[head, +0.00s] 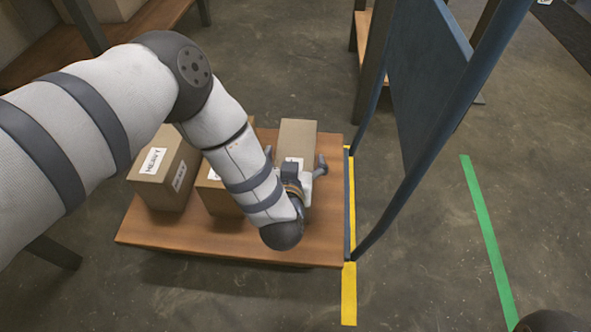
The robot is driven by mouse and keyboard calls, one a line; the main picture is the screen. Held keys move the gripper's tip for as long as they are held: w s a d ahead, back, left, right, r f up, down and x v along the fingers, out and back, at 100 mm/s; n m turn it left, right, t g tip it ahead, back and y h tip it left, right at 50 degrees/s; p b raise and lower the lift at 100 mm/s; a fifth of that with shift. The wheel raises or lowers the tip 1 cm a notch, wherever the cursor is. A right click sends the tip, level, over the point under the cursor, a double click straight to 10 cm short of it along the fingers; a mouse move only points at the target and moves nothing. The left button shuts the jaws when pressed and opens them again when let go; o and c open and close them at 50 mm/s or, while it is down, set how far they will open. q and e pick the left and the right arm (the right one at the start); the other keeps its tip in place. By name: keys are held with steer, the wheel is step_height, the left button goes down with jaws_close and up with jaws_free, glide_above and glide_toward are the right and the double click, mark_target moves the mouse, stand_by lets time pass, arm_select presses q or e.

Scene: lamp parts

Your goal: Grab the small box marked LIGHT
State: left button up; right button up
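A small brown cardboard box (297,138) stands at the right end of the low wooden platform. A white label shows on its near side, but my gripper covers much of it and I cannot read it. My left gripper (295,158) is at the near side of this box, with one grey finger showing at its right side and another at its left. Whether the fingers press on the box cannot be told. My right gripper is out of view.
A box marked HEAVY (162,180) stands at the platform's left, and another box (216,196) is partly behind my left arm. The wooden platform (180,233) has a blue upright frame (432,75) at its right edge. Yellow and green tape (486,235) mark the open floor.

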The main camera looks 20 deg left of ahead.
arm_select(q)
steer(key=c, duration=1.4)
